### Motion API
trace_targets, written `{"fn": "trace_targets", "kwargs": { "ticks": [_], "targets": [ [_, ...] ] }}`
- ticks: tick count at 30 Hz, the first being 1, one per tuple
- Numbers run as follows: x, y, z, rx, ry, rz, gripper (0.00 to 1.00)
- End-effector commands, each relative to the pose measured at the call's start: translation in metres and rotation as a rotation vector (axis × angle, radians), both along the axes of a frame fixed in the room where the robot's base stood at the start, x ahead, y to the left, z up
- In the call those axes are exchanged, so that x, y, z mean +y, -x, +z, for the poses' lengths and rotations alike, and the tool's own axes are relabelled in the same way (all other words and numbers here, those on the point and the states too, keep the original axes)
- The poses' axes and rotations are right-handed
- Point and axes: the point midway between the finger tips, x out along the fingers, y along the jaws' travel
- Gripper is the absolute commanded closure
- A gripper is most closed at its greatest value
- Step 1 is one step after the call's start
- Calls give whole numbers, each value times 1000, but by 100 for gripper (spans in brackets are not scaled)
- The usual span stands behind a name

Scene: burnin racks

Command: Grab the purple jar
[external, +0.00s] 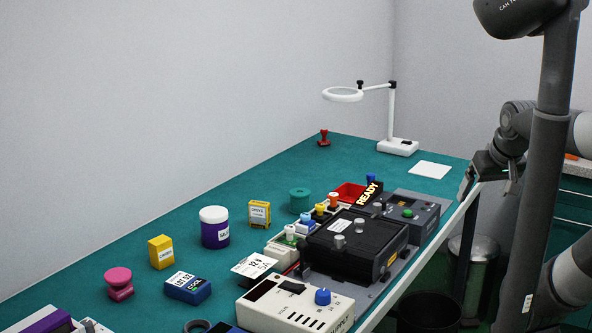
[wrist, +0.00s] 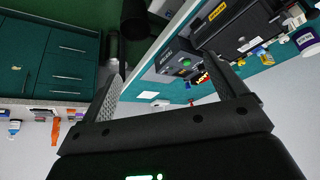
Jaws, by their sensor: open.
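The purple jar (external: 215,229) has a white lid and a white label. It stands upright on the green table, left of the black test device in the external view. In the wrist view the jar (wrist: 307,40) shows at the right edge, partly cut off. My gripper (wrist: 172,85) is open and empty in the wrist view, with its two dark fingers apart. It is away from the jar, and its fingertips do not show clearly in the external view, where my arm stands at the right beyond the table edge.
Around the jar stand a yellow box (external: 161,252), another yellow box (external: 259,214), a blue box (external: 187,288), a pink knob (external: 119,284) and a teal spool (external: 299,200). The black device (external: 355,246) lies between the jar and my arm. A white magnifier lamp (external: 391,120) stands at the back.

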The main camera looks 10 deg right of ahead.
Motion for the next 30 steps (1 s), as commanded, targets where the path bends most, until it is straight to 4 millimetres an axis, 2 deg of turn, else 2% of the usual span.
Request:
{"fn": "trace_targets", "kwargs": {
  "ticks": [7,11,14,20,26,30],
  "targets": [
    [0,-1,1,0,0,1,10],
    [6,-16,9,6,-3,15,10],
    [16,-40,21,13,-8,36,10],
    [51,-102,43,28,-16,85,10],
    [99,-164,53,41,-20,131,10],
    [140,-204,52,49,-21,163,10]
  ]
}}
